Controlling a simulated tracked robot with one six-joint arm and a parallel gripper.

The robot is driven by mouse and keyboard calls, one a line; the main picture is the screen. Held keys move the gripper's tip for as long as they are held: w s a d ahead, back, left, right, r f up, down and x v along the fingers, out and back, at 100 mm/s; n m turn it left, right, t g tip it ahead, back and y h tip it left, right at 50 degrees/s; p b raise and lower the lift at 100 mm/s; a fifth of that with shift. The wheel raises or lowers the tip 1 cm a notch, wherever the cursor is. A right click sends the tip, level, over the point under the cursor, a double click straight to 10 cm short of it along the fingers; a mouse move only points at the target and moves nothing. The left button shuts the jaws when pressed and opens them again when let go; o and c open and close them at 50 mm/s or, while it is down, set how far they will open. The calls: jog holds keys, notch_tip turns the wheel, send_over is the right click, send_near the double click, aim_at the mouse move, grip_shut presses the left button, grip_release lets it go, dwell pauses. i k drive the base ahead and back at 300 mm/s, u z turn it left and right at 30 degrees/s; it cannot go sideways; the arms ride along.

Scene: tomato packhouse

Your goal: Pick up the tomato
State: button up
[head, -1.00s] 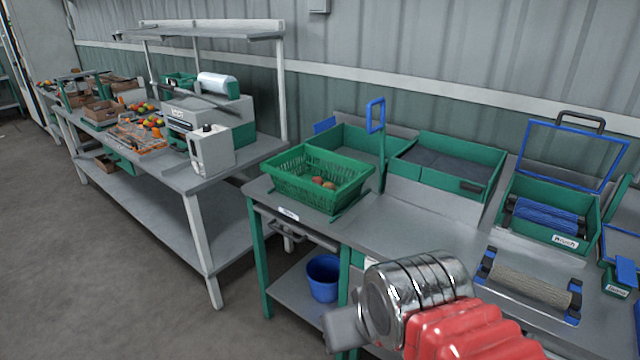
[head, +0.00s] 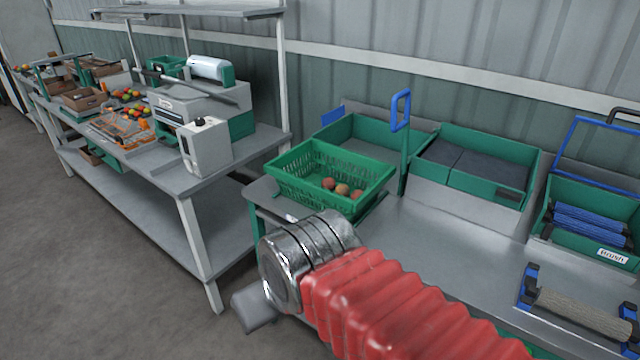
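A few reddish tomatoes (head: 342,190) lie in the green slotted basket (head: 300,191) on the near end of the grey workbench. More red, orange and green tomatoes (head: 128,95) lie on the long table at the left. My arm, with red bellows and a metal ringed section, reaches in from the lower right. A grey end piece, seemingly part of my gripper (head: 254,309), shows at its tip, below and left of the basket and apart from it. The fingers are mostly hidden behind the metal section, so their opening does not show.
A green bin (head: 350,127) with a blue handle (head: 400,110) stands behind the basket. A green tray with dark pads (head: 470,165), a blue brush roller (head: 590,225) and a tan roller (head: 585,312) are to the right. A white device (head: 205,150) sits on the left table.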

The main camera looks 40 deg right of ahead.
aim_at(343, 189)
jog(key=z, duration=0.05)
jog(key=i, duration=1)
jog(key=z, duration=0.25)
